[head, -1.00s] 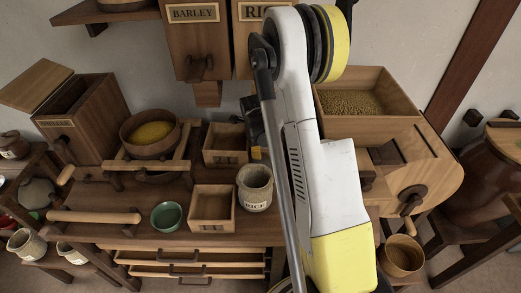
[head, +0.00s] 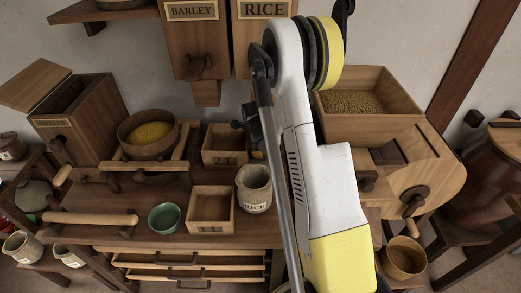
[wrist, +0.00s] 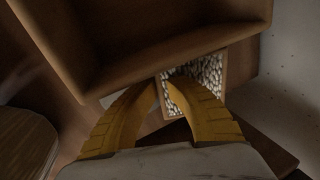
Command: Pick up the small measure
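In the wrist view, a small open wooden box filled with white grain, which looks like the small measure (wrist: 212,72), sits between and beyond my fingertips. My gripper (wrist: 161,82) has its yellow fingers drawn close together at the box's near left wall. The right fingertip is over the grain, inside the box; the left one is outside. The wall appears pinched between them. In the head view my arm hides this box and most of my gripper.
A larger wooden box (wrist: 130,45) is close by in the wrist view. In the head view, open wooden boxes, a rice jar (head: 254,190) and a green bowl (head: 165,217) stand on the bench. A grain-filled hopper (head: 365,125) stands right of my arm.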

